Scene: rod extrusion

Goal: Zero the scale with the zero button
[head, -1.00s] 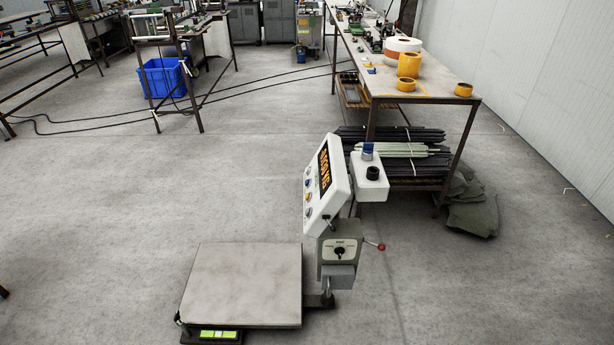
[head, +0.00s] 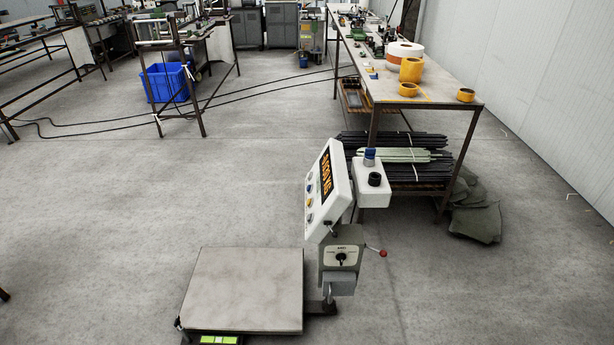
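The floor scale has a flat grey platform (head: 245,288) low in the middle of the head view. Its white display head (head: 328,190) stands on a post at the platform's right side, tilted and facing left. The orange lit display (head: 326,172) shows characters too slanted to read surely. A column of small round buttons (head: 309,201) runs down the left part of the panel; which one is the zero button cannot be told. The platform is empty. Neither of my grippers is in view.
A long workbench (head: 425,88) with tape rolls (head: 410,70) stands behind the scale, with bundled rods (head: 395,155) on its lower shelf. A red-knobbed lever (head: 382,253) sticks out right of the post. Cables (head: 270,90) cross the floor behind. The floor left of the scale is clear.

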